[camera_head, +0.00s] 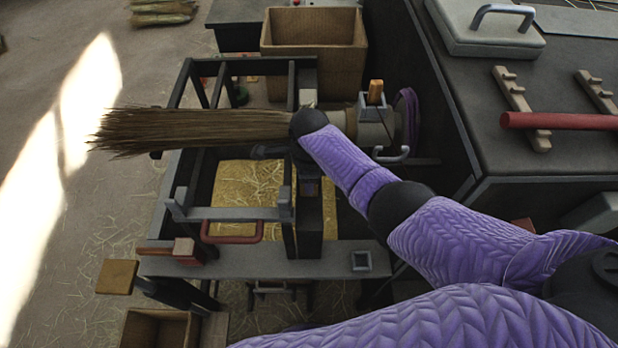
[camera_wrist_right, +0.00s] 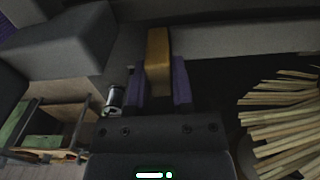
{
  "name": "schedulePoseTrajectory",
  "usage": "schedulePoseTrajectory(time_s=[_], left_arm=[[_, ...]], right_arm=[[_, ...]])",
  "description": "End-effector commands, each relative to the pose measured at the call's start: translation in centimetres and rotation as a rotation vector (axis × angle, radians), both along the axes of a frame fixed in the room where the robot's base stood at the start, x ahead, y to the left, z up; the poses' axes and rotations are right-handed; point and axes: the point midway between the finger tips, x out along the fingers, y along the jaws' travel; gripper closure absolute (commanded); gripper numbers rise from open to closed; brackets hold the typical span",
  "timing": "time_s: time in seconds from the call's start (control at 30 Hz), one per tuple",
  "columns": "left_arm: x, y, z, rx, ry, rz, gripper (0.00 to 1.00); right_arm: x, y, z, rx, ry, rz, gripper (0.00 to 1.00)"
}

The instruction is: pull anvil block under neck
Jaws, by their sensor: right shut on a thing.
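The broom (camera_head: 190,128) lies level across the black frame in the head view, its bristles pointing left. Its neck is partly hidden behind my right wrist. Bristle ends (camera_wrist_right: 285,120) also show at the right of the right wrist view. My right gripper (camera_wrist_right: 160,88) is shut on a wood-coloured handle (camera_wrist_right: 158,50), with a purple finger on each side. I take this as the anvil block's handle; the block itself I cannot make out clearly. In the head view my right arm covers the grip just below the neck. My left gripper is not in view.
A clamp with an orange handle (camera_head: 376,92) stands by the broom's right end. A straw-filled tray (camera_head: 240,190) lies below the frame. A red handle (camera_head: 232,238) and a grey front shelf (camera_head: 270,262) are nearer. A dark bench (camera_head: 500,150) stands at right.

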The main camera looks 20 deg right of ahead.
Motion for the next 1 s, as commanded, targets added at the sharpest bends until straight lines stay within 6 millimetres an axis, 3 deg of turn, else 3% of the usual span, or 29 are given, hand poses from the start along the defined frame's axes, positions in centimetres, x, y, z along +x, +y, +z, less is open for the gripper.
schedulePoseTrajectory(time_s=[0.87,1.0], left_arm=[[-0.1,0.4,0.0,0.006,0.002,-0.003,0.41],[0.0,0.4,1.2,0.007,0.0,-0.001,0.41]], right_arm=[[0.0,0.0,0.0,-0.001,0.0,0.0,1.0],[-0.7,0.2,0.3,-0.001,0.004,0.0,1.0]])
